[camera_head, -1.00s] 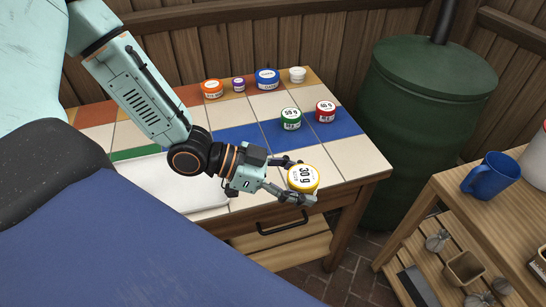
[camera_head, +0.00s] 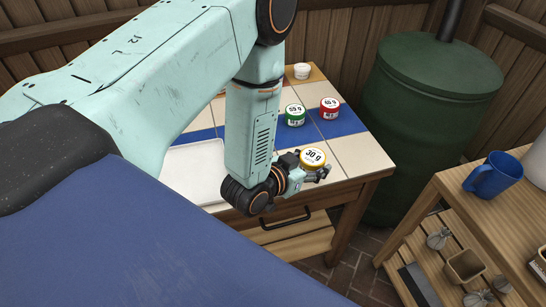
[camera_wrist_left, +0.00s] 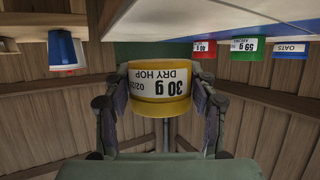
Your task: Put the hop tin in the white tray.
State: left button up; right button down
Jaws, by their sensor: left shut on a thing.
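The hop tin (camera_head: 313,158) is yellow with a white "30 g" label. In the left wrist view the tin (camera_wrist_left: 160,88) reads "DRY HOP". My left gripper (camera_head: 315,167) is shut on its sides and holds it near the front right of the tiled table; how high is hard to tell. The wrist view shows a finger on each side of the tin. The white tray (camera_head: 190,172) lies on the table left of the tin. My right gripper is not in view.
A green tin (camera_head: 294,115), a red tin (camera_head: 330,108) and a white jar (camera_head: 302,71) stand farther back on the tiled table (camera_head: 362,158). A green barrel (camera_head: 415,110) stands right of it. A side table at right holds a blue mug (camera_head: 492,175).

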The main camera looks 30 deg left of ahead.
aim_at(273, 153)
pick_arm(q)
jog(key=w+a+r+n+y, duration=0.1)
jog(key=n+y, duration=0.1)
jog(key=w+a+n+y, duration=0.1)
jog(key=a+n+y, duration=0.1)
jog(key=a+r+n+y, duration=0.1)
jog(key=n+y, duration=0.1)
jog(key=y, duration=0.1)
jog(key=shift+w+a+r+g, duration=0.25)
jog(key=shift+w+r+g, duration=0.05)
jog(key=shift+w, duration=0.1)
jog(key=s+a+r+n+g+y, duration=0.2)
jog(key=a+r+n+g+y, duration=0.1)
jog(key=a+n+y, duration=0.2)
jog(key=shift+a+r+n+g+y, duration=0.3)
jog(key=shift+a+r+n, duration=0.1)
jog(key=shift+a, duration=0.5)
notch_tip(273, 153, down, 10)
jog(key=b, duration=0.8)
jog(key=shift+r+b, duration=0.1)
jog(key=shift+b, duration=0.3)
jog(key=shift+r, duration=0.1)
jog(key=shift+s, duration=0.1)
